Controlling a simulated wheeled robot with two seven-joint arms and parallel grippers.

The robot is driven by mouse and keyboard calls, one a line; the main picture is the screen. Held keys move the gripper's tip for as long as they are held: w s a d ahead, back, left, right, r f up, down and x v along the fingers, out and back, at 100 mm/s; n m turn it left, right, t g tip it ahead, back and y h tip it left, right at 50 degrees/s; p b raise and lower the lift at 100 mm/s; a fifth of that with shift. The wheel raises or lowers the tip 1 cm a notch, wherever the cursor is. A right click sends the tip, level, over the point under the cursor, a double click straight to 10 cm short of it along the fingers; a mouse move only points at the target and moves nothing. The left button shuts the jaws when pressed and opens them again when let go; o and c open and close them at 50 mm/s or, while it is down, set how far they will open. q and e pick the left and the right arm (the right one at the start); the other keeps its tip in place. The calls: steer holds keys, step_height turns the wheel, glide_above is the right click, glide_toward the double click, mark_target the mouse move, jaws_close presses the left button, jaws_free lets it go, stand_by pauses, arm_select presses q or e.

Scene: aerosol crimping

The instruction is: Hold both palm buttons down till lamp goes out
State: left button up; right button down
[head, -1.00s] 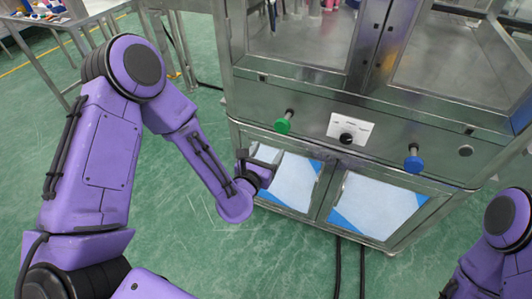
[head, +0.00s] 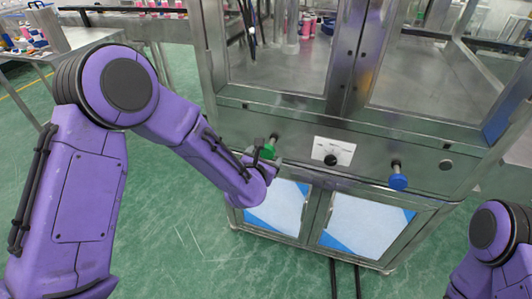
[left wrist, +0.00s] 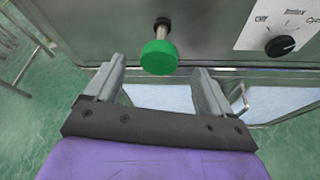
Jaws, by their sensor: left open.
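The green palm button (head: 268,151) sticks out from the steel front panel on a short stem. In the left wrist view the green button (left wrist: 159,57) is just beyond my left gripper (left wrist: 161,84), between the lines of its two open fingers, with no visible grip on it. In the head view my left gripper (head: 265,160) partly overlaps the green button; whether it touches cannot be told. The blue palm button (head: 398,181) stands free to the right. My right arm shows at the lower right edge, but its gripper is out of view. I cannot make out a lamp.
A white label with a black selector knob (head: 331,159) sits between the buttons. A round metal fitting (head: 446,165) is at the panel's right. Cabinet doors with pale panels (head: 366,224) lie below. A table (head: 68,42) with small items stands back left.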

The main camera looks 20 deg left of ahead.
mark_target(267, 152)
arm_select(q)
steer(key=x, duration=0.8)
steer(key=c, duration=1)
